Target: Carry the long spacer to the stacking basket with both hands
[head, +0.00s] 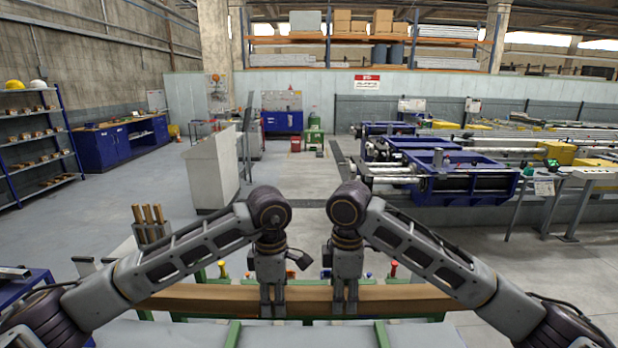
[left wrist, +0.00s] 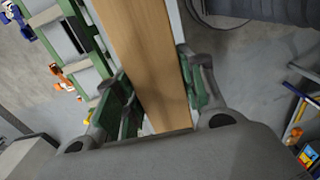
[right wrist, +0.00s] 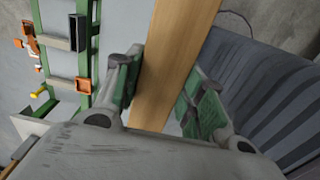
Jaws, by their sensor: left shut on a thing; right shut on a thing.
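The long spacer (head: 400,300) is a brown wooden beam lying crosswise in front of me in the head view. My left gripper (head: 272,308) and my right gripper (head: 344,306) are close together near its middle, both pointing down. In the left wrist view the spacer (left wrist: 150,60) runs between the green-padded fingers of my left gripper (left wrist: 160,105). In the right wrist view the spacer (right wrist: 175,60) runs between the fingers of my right gripper (right wrist: 160,98). Both grippers are shut on it. I cannot make out the stacking basket for certain.
A green frame (right wrist: 85,60) with small coloured parts runs beside the spacer. A grey-white cabinet (head: 208,172) stands ahead on the left. Blue machinery (head: 445,180) stands on the right, shelves (head: 35,140) at far left. Grey floor (head: 300,180) is open ahead.

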